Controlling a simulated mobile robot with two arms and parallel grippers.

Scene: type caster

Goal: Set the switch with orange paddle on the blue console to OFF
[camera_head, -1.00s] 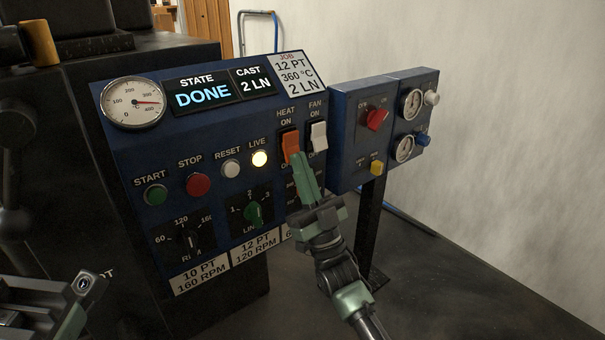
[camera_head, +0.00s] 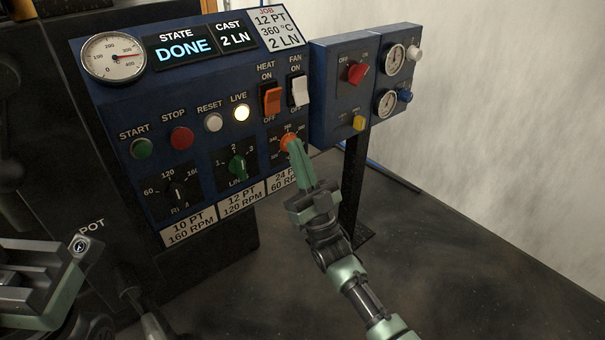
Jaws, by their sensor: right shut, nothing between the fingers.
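The blue console (camera_head: 105,85) stands at the left and centre. Its switch with the orange paddle (camera_head: 271,100) sits under the HEAT label, with ON above and OFF below. The whole paddle is in view, but I cannot tell for certain which way it is tipped. My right gripper (camera_head: 292,148) is shut and empty, below the paddle and apart from it. Its tips are in front of an orange knob (camera_head: 287,139) and partly hide it; I cannot tell whether they touch. Part of my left gripper (camera_head: 62,268) shows at the lower left; its jaw opening is unclear.
A white FAN switch (camera_head: 299,91) is just right of the orange paddle. Buttons and a green knob (camera_head: 237,167) lie to the left. A side box with a red knob (camera_head: 355,73) stands at the right. The floor at the right is clear.

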